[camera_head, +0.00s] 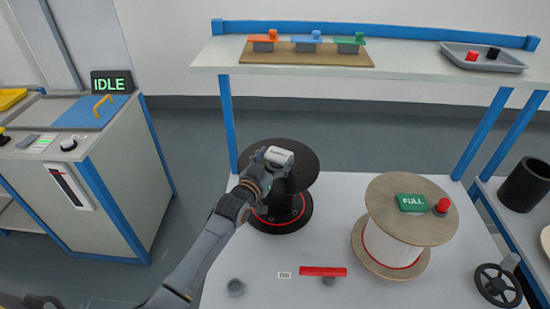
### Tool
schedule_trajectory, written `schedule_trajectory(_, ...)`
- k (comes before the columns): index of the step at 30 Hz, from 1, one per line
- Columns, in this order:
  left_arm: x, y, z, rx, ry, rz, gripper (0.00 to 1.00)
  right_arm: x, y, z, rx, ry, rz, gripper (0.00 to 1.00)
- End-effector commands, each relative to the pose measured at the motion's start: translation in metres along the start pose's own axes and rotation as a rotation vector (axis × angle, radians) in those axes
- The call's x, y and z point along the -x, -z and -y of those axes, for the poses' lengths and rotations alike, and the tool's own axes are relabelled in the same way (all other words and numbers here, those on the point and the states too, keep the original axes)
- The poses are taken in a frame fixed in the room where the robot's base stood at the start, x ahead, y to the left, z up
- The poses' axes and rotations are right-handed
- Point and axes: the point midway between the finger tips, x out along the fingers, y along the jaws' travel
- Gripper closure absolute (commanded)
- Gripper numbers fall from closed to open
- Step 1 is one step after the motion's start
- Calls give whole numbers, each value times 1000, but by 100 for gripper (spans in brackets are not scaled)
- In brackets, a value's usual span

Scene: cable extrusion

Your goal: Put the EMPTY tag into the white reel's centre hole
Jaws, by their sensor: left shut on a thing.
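The white reel (391,249) stands upright on the table at right, with a wooden top flange (400,228). A green FULL tag (411,203) and a red knob (441,206) are on that flange. Its centre hole does not show clearly. My left gripper (272,162) is over the black reel (303,160), left of the white reel. It is shut on a small pale piece (279,155), which looks like the EMPTY tag; I cannot read any lettering. The fingertips are largely hidden. My right gripper is not in view.
A black handwheel (497,285) is at right. A shelf (410,65) spans the back. A machine with an IDLE display (110,83) stands left.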

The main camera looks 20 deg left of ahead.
Motion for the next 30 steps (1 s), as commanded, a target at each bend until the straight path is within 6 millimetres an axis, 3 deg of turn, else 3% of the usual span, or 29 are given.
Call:
schedule_trajectory(28, -1, -17, 0, 0, 0, 0, 58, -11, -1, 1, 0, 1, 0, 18)
schedule_trajectory(29, -1, -17, 0, 0, 0, 0, 25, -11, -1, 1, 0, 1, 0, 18)
schedule_trajectory(30, -1, -16, 0, 0, 0, 0, 18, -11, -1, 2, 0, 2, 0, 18)
